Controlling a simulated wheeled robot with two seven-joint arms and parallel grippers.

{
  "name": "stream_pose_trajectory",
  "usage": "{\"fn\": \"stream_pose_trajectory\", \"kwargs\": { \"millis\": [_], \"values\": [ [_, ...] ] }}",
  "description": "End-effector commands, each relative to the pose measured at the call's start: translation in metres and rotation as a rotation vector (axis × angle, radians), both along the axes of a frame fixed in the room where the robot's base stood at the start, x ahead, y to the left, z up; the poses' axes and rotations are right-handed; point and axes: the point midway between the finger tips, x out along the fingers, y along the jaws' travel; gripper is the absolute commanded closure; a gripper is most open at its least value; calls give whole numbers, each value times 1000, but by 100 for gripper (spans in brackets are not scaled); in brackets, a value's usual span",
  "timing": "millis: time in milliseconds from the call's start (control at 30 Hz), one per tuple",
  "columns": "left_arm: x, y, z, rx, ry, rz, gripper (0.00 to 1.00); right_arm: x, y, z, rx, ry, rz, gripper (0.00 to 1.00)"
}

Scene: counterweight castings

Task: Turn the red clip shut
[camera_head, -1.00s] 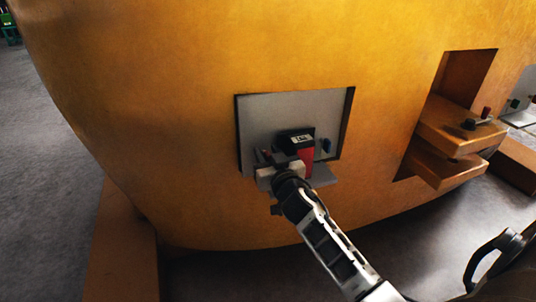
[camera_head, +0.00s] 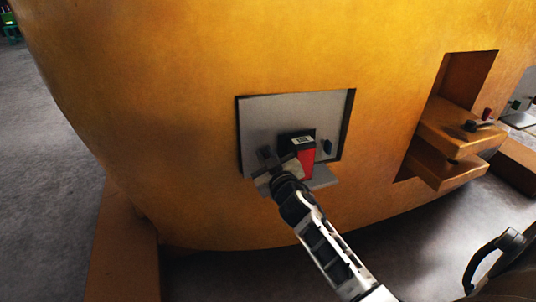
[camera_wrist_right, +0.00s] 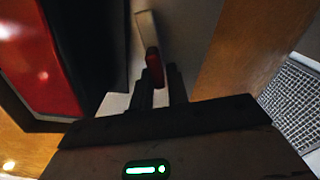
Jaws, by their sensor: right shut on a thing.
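The red clip (camera_wrist_right: 153,65) shows in the right wrist view as a small red piece at the lower end of a pale bar. My right gripper (camera_wrist_right: 160,88) has its two dark fingers shut on the clip. In the head view my right gripper (camera_head: 272,172) is at the front of a grey recessed panel, just left of a black and red box, and hides the clip there. The gripper is tilted, its right side higher. My left gripper is not in view.
The black and red box (camera_head: 300,150) sits close beside the gripper on the grey panel (camera_head: 280,112), which is set into a large yellow casting (camera_head: 180,120). A ledge (camera_head: 455,128) with a red-topped fitting projects at the right. Grey floor lies open at the left.

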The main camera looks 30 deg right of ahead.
Motion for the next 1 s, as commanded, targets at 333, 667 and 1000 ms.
{"fn": "stream_pose_trajectory", "kwargs": {
  "millis": [333,667,1000],
  "values": [
    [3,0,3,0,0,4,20,1,6,-4,-322,79,0,100],
    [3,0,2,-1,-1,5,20,2,9,-8,-628,152,0,100],
    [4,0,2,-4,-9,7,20,2,12,-14,-926,224,1,100]
  ]
}}
